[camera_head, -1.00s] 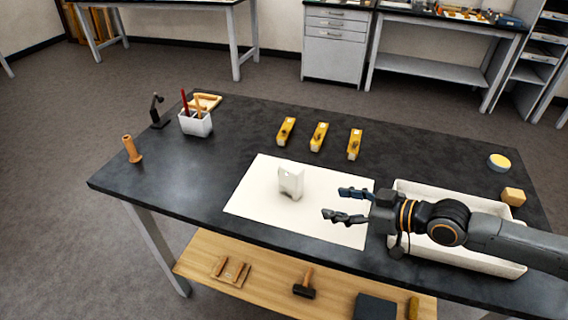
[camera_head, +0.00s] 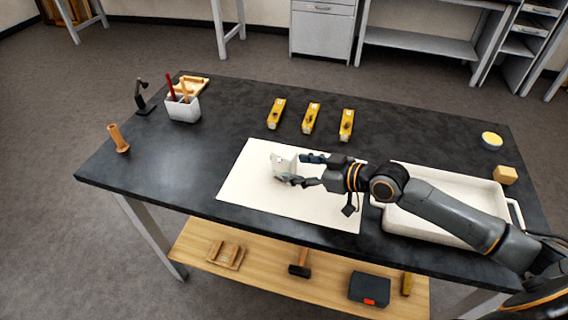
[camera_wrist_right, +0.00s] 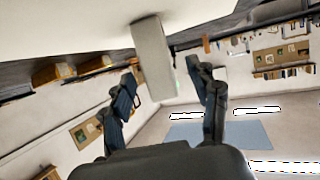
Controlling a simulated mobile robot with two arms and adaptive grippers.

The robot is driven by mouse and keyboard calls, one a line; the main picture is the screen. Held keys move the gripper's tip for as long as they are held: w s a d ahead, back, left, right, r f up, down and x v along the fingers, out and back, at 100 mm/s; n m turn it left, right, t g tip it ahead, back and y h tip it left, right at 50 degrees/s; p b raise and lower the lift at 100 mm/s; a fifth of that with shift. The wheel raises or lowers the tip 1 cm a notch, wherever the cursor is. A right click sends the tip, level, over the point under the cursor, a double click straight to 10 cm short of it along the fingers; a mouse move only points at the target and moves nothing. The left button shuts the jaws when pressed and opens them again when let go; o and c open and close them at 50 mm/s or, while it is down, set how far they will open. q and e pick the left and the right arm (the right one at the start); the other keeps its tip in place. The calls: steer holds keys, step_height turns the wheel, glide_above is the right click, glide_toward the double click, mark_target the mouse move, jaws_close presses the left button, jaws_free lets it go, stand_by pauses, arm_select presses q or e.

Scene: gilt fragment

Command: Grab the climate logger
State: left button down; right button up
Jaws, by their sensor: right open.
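The climate logger, a small white upright box (camera_head: 283,162), stands on the white sheet (camera_head: 245,190) on the dark table. My right gripper (camera_head: 298,168) has reached it from the right in the head view, with its fingertips at the box. In the right wrist view the logger (camera_wrist_right: 153,58) shows as a pale block between and just beyond the two open fingers (camera_wrist_right: 165,92). The fingers are apart, and I cannot tell whether either touches it. My left gripper is not in view.
A white tray (camera_head: 400,228) lies under my right arm. Three yellow pieces (camera_head: 311,118) lie behind the sheet. A pen cup (camera_head: 183,109), a dark stand (camera_head: 143,98) and a wooden cylinder (camera_head: 119,138) are at the left.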

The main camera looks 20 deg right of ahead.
mark_target(284, 162)
steer(key=shift+w+a, duration=0.25)
steer(key=shift+w, duration=0.1)
steer(key=x, duration=0.1)
steer(key=p+x, duration=0.1)
steer(key=x, duration=0.1)
steer(key=shift+w+a+r, duration=0.15)
steer(key=shift+w, duration=0.25)
steer(key=shift+w+a+f, duration=0.25)
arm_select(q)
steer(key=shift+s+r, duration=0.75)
arm_select(e)
steer(key=c, duration=1)
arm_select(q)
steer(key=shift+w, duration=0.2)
arm_select(e)
jaws_close()
steer(key=shift+r, duration=0.1)
